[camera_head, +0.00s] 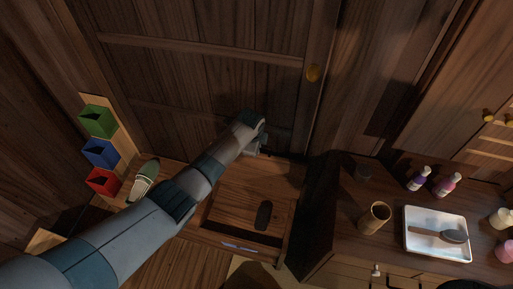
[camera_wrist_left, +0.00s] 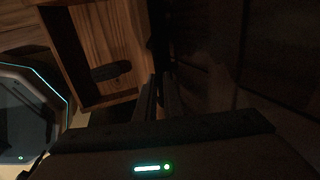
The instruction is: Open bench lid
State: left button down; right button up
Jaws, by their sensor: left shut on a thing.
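The wooden bench (camera_head: 227,206) stands low in the middle of the head view, with its compartment open to view. A dark oval object (camera_head: 264,215) lies inside; it also shows in the left wrist view (camera_wrist_left: 110,71). My left gripper (camera_head: 259,146) is at the back of the bench, by the wall panels. In the left wrist view its fingers (camera_wrist_left: 160,92) are close together beside the open compartment, shut on what seems to be the lid's edge. The lid appears raised at the back, but its face is dark and hard to make out. My right gripper is not in view.
A cabinet at right holds a cup (camera_head: 374,218), a white tray (camera_head: 437,254) with a brush (camera_head: 452,236), and purple bottles (camera_head: 447,184). Green (camera_head: 97,121), blue (camera_head: 100,153) and red (camera_head: 104,182) boxes stand left, near a green-and-white shoe-like item (camera_head: 144,181). Wooden panels (camera_head: 230,60) rise behind the bench.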

pick_arm(q)
jog(key=c, duration=1.9)
grip_release()
jog(key=shift+o, duration=0.2)
jog(key=v, duration=1.7)
jog(key=shift+r+b, duration=0.2)
jog(key=shift+b, duration=0.2)
jog(key=shift+s+f, duration=0.1)
